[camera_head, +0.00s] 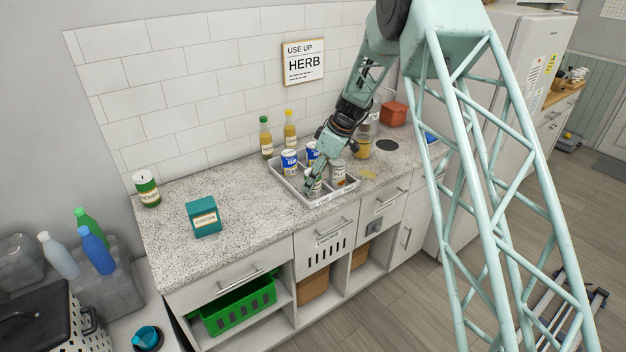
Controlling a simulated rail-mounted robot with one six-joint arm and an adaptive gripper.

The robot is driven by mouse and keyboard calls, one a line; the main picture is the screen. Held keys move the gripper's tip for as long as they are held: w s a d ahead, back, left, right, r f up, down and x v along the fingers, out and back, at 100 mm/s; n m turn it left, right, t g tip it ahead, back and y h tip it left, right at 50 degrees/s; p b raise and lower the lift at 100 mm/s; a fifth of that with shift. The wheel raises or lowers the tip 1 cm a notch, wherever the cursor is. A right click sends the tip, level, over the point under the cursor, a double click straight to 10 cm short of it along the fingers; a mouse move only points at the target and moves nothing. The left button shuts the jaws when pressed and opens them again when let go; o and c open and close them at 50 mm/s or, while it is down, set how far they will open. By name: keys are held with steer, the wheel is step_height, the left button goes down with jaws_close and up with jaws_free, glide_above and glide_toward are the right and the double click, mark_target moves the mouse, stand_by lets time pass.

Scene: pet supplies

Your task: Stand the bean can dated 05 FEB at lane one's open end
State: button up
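A grey tray (284,184) with lanes sits on the granite counter and holds several cans. Two blue-and-white cans stand toward its back, one at the left (289,163) and one further right (312,151). Two pale, metal-topped cans stand toward its front, one at the right (338,174) and one at the gripper (316,186). My gripper (313,183) reaches down into the tray at that front can and partly hides it. I cannot tell whether the fingers touch or hold it. The can dates and lane numbers are too small to read.
A green can (147,188) with a cream label and a teal cocoa box (203,217) stand on the left counter. Two bottles (266,138) (290,129) stand behind the tray. A jar (362,143) and an orange container (393,115) are to its right. The counter between box and tray is clear.

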steer(key=shift+r, duration=0.1)
steer(key=v, duration=1.2)
steer(key=shift+s+d, duration=0.1)
steer(key=shift+s, duration=0.05)
stand_by(0.7)
